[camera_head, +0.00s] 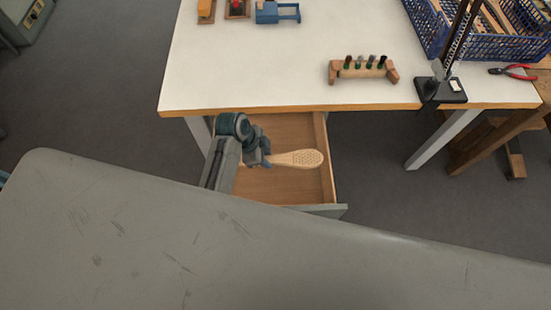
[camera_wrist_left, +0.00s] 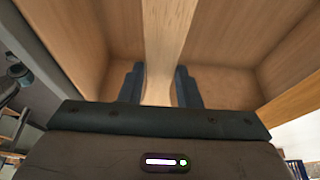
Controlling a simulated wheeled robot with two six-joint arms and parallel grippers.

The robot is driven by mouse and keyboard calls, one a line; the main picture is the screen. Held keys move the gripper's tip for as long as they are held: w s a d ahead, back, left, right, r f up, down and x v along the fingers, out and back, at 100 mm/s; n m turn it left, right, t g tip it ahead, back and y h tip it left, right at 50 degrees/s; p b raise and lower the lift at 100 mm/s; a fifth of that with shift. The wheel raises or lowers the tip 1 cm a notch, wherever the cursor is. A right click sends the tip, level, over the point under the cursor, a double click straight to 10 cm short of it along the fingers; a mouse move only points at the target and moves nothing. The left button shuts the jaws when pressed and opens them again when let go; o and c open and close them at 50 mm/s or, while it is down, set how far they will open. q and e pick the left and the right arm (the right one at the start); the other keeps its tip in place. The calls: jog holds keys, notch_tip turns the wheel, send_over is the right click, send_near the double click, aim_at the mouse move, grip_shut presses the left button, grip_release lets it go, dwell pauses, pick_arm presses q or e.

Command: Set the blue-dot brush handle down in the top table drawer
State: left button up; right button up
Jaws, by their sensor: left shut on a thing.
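The wooden brush handle (camera_head: 297,159) has a pale paddle head with rows of small holes, and it shows over the open drawer. No blue dot is visible on it. My left gripper (camera_head: 265,157) is shut on the handle's narrow end. In the left wrist view the handle (camera_wrist_left: 167,40) runs between the two dark fingers of the gripper (camera_wrist_left: 160,85), with the drawer's wooden inside around it. The drawer (camera_head: 328,170) is pulled out from under the white table. I cannot tell whether the handle touches the drawer floor. My right gripper is not in view.
The white table (camera_head: 260,75) stands above the drawer. On it are a wooden block with several tufts (camera_head: 362,69), a black-based stand (camera_head: 442,90), blue crates (camera_head: 480,40), red pliers (camera_head: 513,72) and small items at the back left. The drawer around the handle looks otherwise empty.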

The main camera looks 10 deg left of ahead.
pick_arm(q)
jog(key=b, duration=0.4)
send_over(272, 180)
jog(key=a, duration=0.1)
notch_tip(272, 180, down, 7)
jog(key=f, duration=0.6)
jog(key=shift+s+a, duration=0.15)
jog(key=shift+s, duration=0.1)
notch_tip(272, 180, down, 4)
jog(key=shift+f, duration=0.2)
jog(key=o, duration=1)
jog(key=shift+f, duration=0.1)
